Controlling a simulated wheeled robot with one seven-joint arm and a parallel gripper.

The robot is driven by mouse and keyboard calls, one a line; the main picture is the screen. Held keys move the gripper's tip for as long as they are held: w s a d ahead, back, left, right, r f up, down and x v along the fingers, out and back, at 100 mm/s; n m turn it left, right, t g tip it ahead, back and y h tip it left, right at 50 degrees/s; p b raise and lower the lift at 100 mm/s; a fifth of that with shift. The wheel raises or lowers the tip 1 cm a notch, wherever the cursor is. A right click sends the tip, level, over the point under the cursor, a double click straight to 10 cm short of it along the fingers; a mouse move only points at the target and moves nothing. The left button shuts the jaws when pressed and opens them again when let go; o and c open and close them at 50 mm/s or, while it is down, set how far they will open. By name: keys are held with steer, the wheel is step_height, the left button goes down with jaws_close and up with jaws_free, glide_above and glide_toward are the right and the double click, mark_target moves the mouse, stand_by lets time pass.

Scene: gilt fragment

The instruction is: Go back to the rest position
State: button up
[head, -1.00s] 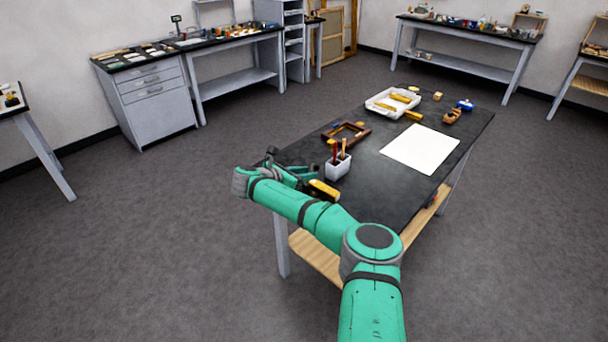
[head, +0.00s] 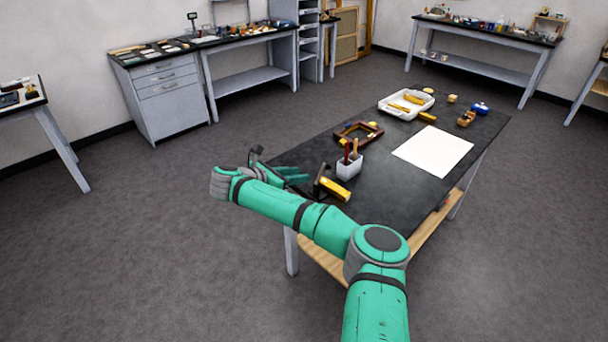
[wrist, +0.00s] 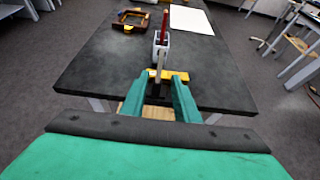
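My gripper (head: 300,176) is at the near left end of the black-topped table (head: 375,190), its fingers pointing over the top. In the wrist view its two green fingers (wrist: 161,80) stand apart with nothing clearly held between them. Beyond the fingertips lie a yellow bar (wrist: 180,76) with a dark part, and a white cup (wrist: 161,45) holding tall sticks. In the head view the yellow bar (head: 336,190) lies close to the white cup (head: 349,167). My forearm hides part of the near table edge.
A wooden frame (head: 358,132), a white tray (head: 406,104), a white sheet (head: 433,151), a small wooden object (head: 466,118) and a blue object (head: 480,108) are on the table. A grey drawer cabinet (head: 165,95) stands at the back left. The floor to the left is clear.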

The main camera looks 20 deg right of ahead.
steer(key=shift+s+a+r, duration=0.2)
steer(key=shift+a, duration=0.05)
steer(key=shift+w, duration=0.1)
